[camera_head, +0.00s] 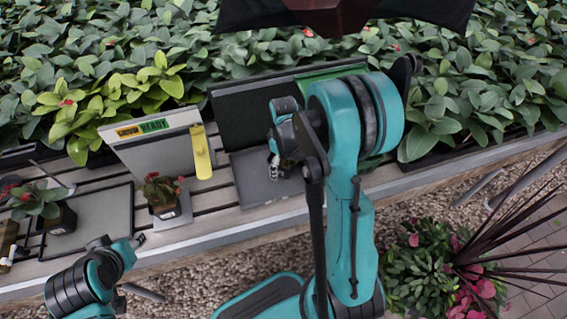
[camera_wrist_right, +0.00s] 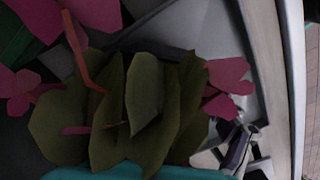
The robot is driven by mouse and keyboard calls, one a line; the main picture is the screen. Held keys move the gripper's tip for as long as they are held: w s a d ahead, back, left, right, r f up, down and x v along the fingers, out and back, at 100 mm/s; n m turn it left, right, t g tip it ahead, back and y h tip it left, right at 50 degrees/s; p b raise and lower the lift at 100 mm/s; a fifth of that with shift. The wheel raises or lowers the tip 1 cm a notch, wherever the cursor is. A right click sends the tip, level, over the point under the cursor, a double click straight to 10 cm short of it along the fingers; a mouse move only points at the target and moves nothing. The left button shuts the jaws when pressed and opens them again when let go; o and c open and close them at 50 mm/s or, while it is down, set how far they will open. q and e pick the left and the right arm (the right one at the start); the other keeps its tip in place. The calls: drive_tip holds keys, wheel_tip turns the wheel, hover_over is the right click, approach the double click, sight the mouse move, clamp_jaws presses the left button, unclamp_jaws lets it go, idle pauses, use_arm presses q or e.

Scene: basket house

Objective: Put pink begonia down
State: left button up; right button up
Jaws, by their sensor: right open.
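The pink begonia (camera_wrist_right: 145,95) fills much of the right wrist view, with dark green leaves and pink flowers close to the camera. Its pot is not visible there. In the head view my right gripper (camera_head: 285,160) is low over a grey plate (camera_head: 255,188) on the slatted bench and largely hides what is below it. The right gripper is open; a fingertip part (camera_wrist_right: 240,150) shows beside the leaves at the lower right. I cannot tell whether it touches the plant. My left arm is at the lower left of the head view, its fingers unclear.
A potted plant with red flowers (camera_head: 162,191) stands on a small plate left of my right gripper. Another potted plant (camera_head: 58,215) stands by a dark tray frame (camera_head: 108,215). A panel with a green READY label (camera_head: 155,125) stands behind. A leafy hedge lines the back.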

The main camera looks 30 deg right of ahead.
wheel_tip(320, 180, up, 8)
drive_tip(key=p, duration=0.3)
drive_tip(key=shift+p, duration=0.3)
drive_tip(key=shift+f, duration=0.1)
